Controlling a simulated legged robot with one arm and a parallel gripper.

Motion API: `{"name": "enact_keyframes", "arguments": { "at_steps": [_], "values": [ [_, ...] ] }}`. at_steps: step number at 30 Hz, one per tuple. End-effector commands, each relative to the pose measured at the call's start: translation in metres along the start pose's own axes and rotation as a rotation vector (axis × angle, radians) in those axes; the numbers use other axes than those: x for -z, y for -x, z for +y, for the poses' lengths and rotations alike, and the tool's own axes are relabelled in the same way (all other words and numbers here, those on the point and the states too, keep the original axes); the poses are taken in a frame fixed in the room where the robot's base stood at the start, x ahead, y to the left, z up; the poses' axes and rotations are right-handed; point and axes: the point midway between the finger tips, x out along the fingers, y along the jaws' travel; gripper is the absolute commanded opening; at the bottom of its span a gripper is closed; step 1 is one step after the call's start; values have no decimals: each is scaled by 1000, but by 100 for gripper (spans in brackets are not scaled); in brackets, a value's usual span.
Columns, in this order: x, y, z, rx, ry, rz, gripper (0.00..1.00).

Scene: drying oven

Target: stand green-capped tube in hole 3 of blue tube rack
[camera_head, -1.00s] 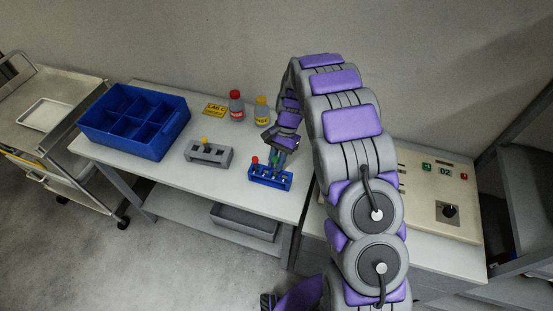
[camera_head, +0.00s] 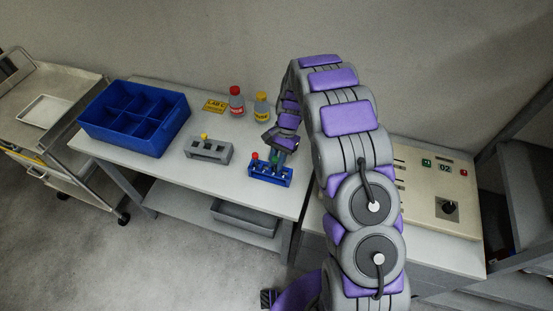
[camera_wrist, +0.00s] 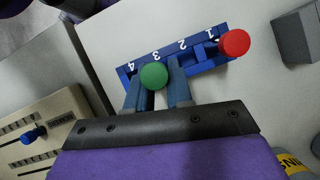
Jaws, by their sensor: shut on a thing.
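The blue tube rack (camera_head: 258,178) stands on the white table; in the wrist view the rack (camera_wrist: 203,62) shows numbers 1 to 4 along its edge. The green-capped tube (camera_wrist: 153,76) is between the fingers of my gripper (camera_wrist: 158,88), which is shut on it. Its green cap lies over the rack by number 3. The tube's lower end is hidden, so I cannot tell how deep it sits in a hole. My gripper also shows over the rack in the head view (camera_head: 277,158). A red-capped tube (camera_wrist: 235,43) stands at the number 1 end.
A grey rack (camera_head: 208,151) with a yellow-capped tube (camera_head: 204,137) stands left of the blue rack. A blue divided bin (camera_head: 134,118), a red-capped bottle (camera_head: 236,101) and a yellow-capped bottle (camera_head: 262,107) are farther off. A control panel (camera_head: 437,195) is at right.

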Motion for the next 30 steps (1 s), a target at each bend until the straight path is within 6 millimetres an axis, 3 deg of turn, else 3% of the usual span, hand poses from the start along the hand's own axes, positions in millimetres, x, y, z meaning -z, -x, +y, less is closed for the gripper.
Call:
{"name": "enact_keyframes", "arguments": {
  "at_steps": [7, 8, 16, 25, 30],
  "values": [
    [2, -5, 0, -1, 0, -1, 0],
    [2, -5, 0, 0, 0, 0, 24],
    [2, -5, 0, 0, 0, 0, 49],
    [3, -3, 0, 0, 0, 0, 50],
    [3, 17, 0, 2, 0, 3, 50]
  ]
}}
